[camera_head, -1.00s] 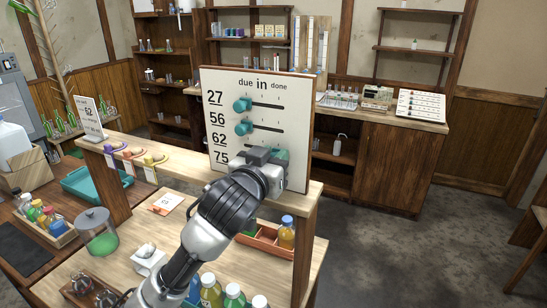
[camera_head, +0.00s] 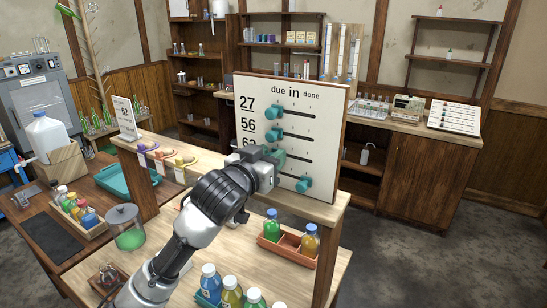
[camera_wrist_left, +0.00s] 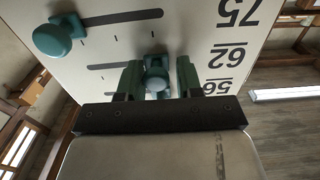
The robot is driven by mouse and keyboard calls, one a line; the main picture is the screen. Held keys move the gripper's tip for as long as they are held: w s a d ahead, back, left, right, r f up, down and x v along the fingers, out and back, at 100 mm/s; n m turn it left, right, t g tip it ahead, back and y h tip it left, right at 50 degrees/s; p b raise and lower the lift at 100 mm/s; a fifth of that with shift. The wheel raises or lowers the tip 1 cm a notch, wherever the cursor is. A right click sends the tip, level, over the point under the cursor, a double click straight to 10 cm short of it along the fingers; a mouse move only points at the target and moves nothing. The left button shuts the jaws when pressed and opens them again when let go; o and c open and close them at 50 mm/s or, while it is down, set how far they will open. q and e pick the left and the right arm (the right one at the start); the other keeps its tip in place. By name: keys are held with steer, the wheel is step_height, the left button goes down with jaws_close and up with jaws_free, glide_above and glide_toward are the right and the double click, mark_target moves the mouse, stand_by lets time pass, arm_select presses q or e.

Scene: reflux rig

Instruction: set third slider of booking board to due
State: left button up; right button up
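The booking board (camera_head: 335,130) is white with number labels, slotted tracks and teal knobs under "due in done". My left gripper (camera_head: 275,160) is at its third row, and hides part of the 62 label. In the left wrist view, upside down, the third knob (camera_wrist_left: 155,76) sits between the teal fingers of my left gripper (camera_wrist_left: 158,74), closely flanked on both sides. It is near the due end, with its track running left. The knobs for 27 (camera_head: 275,112) and 56 (camera_head: 272,135) are at due. My right gripper is not in view.
The board stands on a wooden shelf (camera_head: 325,200). Below are an orange tray (camera_head: 290,250) with bottles and several capped bottles at the front. A small card stand (camera_head: 125,118) is at the shelf's left. Open floor lies right.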

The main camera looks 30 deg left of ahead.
arm_select(q)
steer(key=shift+o, duration=1.1)
steer(key=shift+a, duration=0.2)
steer(key=shift+s+d, duration=0.1)
steer(key=shift+d, duration=0.05)
steer(key=shift+s, duration=0.4)
steer(key=s+p, duration=0.9)
steer(key=p, duration=0.2)
steer(key=shift+s+d+p, duration=0.2)
steer(key=shift+s+p, duration=0.1)
steer(key=shift+s, duration=0.1)
steer(key=shift+f, duration=0.1)
